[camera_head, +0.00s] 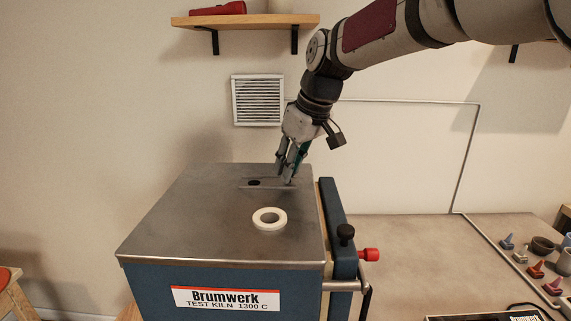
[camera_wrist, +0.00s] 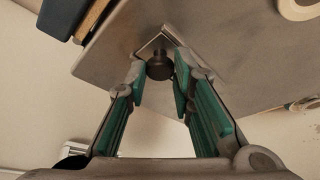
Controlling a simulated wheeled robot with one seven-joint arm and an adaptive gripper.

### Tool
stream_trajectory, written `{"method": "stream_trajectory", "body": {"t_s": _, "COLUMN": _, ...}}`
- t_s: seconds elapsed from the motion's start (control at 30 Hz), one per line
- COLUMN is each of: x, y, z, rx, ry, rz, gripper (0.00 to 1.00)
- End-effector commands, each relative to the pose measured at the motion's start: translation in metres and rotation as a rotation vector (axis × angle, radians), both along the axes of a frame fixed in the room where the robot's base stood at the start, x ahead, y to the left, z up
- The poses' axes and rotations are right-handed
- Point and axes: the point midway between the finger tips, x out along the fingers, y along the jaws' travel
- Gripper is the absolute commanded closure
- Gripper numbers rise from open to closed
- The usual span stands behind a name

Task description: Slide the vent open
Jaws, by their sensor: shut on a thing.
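The kiln's vent is a narrow metal slide strip (camera_head: 270,187) on the kiln top. A dark vent hole (camera_head: 254,183) shows uncovered near the strip's left end; I cannot tell whether all of it is clear. My gripper (camera_head: 284,175) points down at the strip's right end, its fingers close to the lid. In the wrist view, my gripper (camera_wrist: 159,78) has its green-padded fingers on both sides of a black knob (camera_wrist: 159,67), shut on it. The knob stands on the pale metal slide (camera_wrist: 160,42). In the head view, the fingers hide the knob.
A white ring (camera_head: 270,219) lies on the kiln lid (camera_head: 205,220), in front of the vent. Small tools (camera_head: 537,268) lie on the bench at right. A wall shelf (camera_head: 245,21) hangs above.

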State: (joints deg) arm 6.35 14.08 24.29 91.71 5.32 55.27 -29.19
Motion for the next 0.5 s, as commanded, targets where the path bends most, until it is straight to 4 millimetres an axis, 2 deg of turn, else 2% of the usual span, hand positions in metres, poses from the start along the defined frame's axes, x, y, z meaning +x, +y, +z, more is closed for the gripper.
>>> {"method": "stream_trajectory", "body": {"t_s": 0.03, "x": 0.0008, "y": -0.0040, "z": 0.0002, "rx": -0.005, "ry": -0.001, "rz": -0.005, "gripper": 1.00}}
{"method": "stream_trajectory", "body": {"t_s": 0.07, "x": 0.0010, "y": -0.0042, "z": 0.0002, "rx": -0.005, "ry": -0.001, "rz": -0.005, "gripper": 0.71}}
{"method": "stream_trajectory", "body": {"t_s": 0.1, "x": 0.0010, "y": -0.0042, "z": 0.0002, "rx": -0.005, "ry": -0.001, "rz": -0.005, "gripper": 0.62}}
{"method": "stream_trajectory", "body": {"t_s": 0.13, "x": 0.0009, "y": -0.0041, "z": 0.0002, "rx": -0.005, "ry": -0.001, "rz": -0.005, "gripper": 0.58}}
{"method": "stream_trajectory", "body": {"t_s": 0.5, "x": -0.0003, "y": -0.0034, "z": 0.0037, "rx": -0.003, "ry": -0.001, "rz": -0.003, "gripper": 0.58}}
